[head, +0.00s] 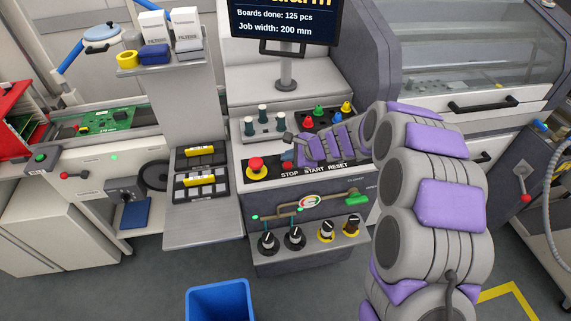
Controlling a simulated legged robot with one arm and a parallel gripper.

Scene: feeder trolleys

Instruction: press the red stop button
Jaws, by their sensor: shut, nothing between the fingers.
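A small red button (287,165) sits just above the word STOP on the control panel (270,177) in the head view, partly hidden by my arm. A larger red mushroom button (256,164) on a yellow ring stands to its left. My gripper (289,138) is shut and empty, at the left end of my purple-padded arm. In the picture it lies just above the small red button; the gap in depth is unclear. The buttons over START and RESET are hidden behind my arm.
A monitor (285,22) rises at the back. Dark and yellow knobs (295,237) line a lower shelf. A blue bin (220,300) stands on the floor in front.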

